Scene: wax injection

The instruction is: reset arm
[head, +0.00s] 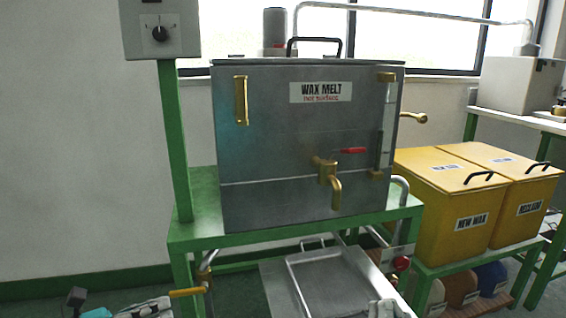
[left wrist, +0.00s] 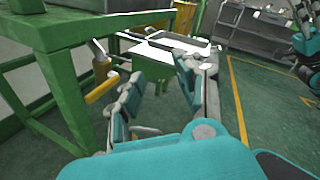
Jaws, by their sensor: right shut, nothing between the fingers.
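My left gripper (left wrist: 160,76) is open in the left wrist view, with its two teal and grey fingers apart and nothing between them. It is beside the green stand, to the right of a yellow-handled valve (left wrist: 102,90). In the head view only part of it shows at the bottom left edge (head: 145,309). My right gripper (head: 388,309) is at the bottom edge of the head view, in front of the metal tray, mostly cut off. It looks shut and empty. Part of my right arm shows at the right edge of the left wrist view.
The wax melt tank (head: 285,140) stands on a green stand (head: 200,231), with a brass tap (head: 330,180). A metal tray (head: 330,285) lies below it. Yellow bins (head: 440,200) stand at the right. Green floor (left wrist: 275,120) is open to the right.

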